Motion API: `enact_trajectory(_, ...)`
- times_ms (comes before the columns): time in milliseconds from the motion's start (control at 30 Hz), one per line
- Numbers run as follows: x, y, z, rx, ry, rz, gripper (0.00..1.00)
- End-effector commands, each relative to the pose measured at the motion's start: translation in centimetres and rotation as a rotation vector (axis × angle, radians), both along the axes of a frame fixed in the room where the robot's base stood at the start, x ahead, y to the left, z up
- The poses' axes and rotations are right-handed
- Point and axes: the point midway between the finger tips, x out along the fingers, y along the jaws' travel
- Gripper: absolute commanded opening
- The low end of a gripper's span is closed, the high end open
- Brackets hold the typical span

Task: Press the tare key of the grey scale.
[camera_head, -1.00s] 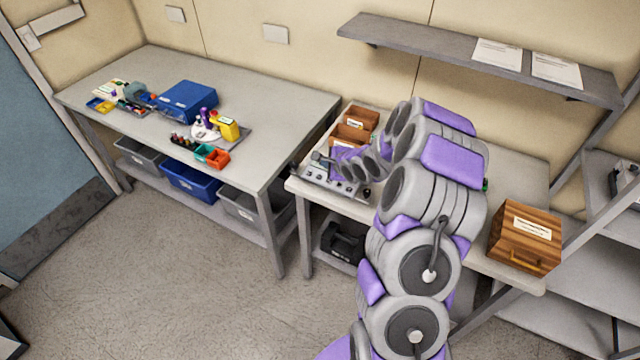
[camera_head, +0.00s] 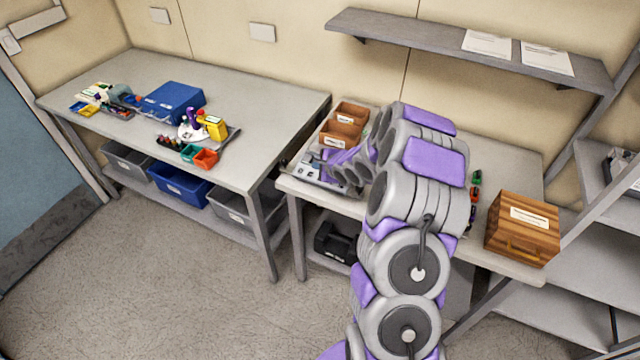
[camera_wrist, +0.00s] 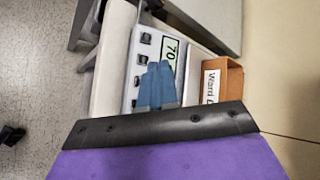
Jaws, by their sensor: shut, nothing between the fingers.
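The grey scale (camera_head: 312,178) sits near the left end of the right-hand table, partly hidden by my arm. In the wrist view its panel (camera_wrist: 128,92) shows a column of dark keys (camera_wrist: 143,59) and a lit display (camera_wrist: 170,50) reading about "70", partly covered. My gripper (camera_wrist: 159,66) is shut and empty, its blue fingers together over the panel, beside the keys and over the display's lower edge. I cannot tell whether the tips touch the panel. The key labels are too small to read, so I cannot tell which is tare.
Brown labelled bins (camera_head: 341,131) stand just behind the scale; one (camera_wrist: 224,78) is close right of my fingers. A wooden box (camera_head: 522,228) stands at the table's right end. A wall shelf (camera_head: 450,40) hangs above. The left table (camera_head: 240,110) holds coloured containers.

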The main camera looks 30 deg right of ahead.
Motion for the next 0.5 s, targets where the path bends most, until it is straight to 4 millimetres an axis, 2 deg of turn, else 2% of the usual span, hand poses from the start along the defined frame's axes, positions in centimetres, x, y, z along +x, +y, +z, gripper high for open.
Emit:
enact_trajectory(33,0.1,-0.2,-1.1,-0.002,0.000,0.001,0.00)
enact_trajectory(200,0.3,-0.5,-2.6,-0.002,0.000,0.001,0.00)
enact_trajectory(500,0.7,-0.9,-4.4,0.004,0.000,0.000,0.00)
